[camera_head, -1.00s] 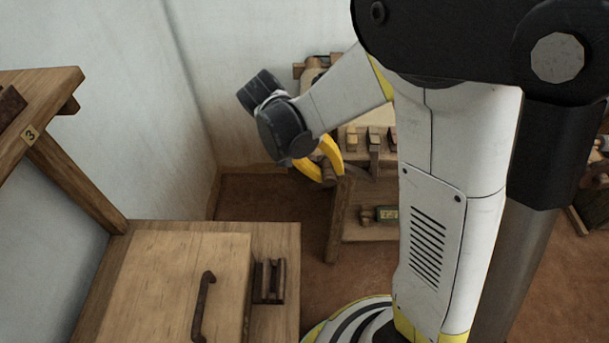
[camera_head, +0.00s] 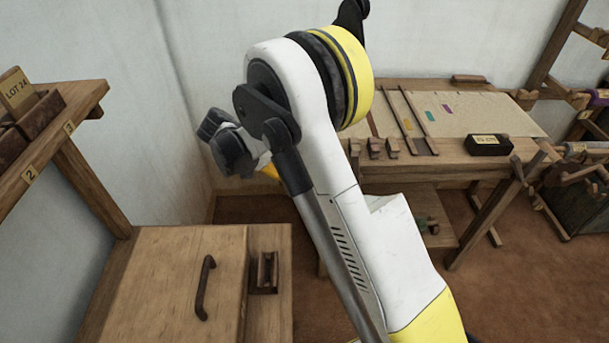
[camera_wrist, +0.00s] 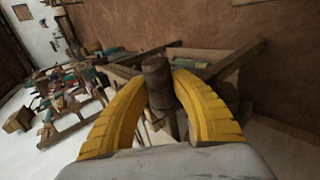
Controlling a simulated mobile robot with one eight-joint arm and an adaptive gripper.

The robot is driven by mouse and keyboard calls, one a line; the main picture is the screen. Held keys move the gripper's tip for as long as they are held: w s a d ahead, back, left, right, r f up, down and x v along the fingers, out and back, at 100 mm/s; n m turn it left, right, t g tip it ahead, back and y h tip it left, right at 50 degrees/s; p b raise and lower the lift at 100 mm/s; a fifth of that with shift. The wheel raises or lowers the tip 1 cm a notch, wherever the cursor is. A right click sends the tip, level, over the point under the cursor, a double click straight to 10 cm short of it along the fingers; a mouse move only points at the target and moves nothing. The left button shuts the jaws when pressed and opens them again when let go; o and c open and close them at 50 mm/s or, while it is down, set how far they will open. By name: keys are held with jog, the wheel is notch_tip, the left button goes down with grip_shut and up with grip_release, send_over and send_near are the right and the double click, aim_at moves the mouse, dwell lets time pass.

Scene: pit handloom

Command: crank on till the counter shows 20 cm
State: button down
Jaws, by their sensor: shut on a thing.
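My gripper (camera_wrist: 160,82) has its two yellow fingers on either side of a dark wooden round handle (camera_wrist: 157,68), seen in the wrist view. It is shut on this handle, which looks like the crank's grip. In the head view my arm hides most of the gripper and all of the crank; only a bit of yellow finger (camera_head: 268,172) shows.
A wooden chest (camera_head: 165,285) with a dark handle stands at the front left. A shelf (camera_head: 55,130) with number tags is on the left. The loom table (camera_head: 450,165) with cloth and small wooden blocks is behind my arm. Brown floor shows between them.

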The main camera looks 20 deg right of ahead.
jog(key=c, duration=1.1)
grip_release()
jog(key=shift+w, duration=0.1)
jog(key=shift+o, duration=0.2)
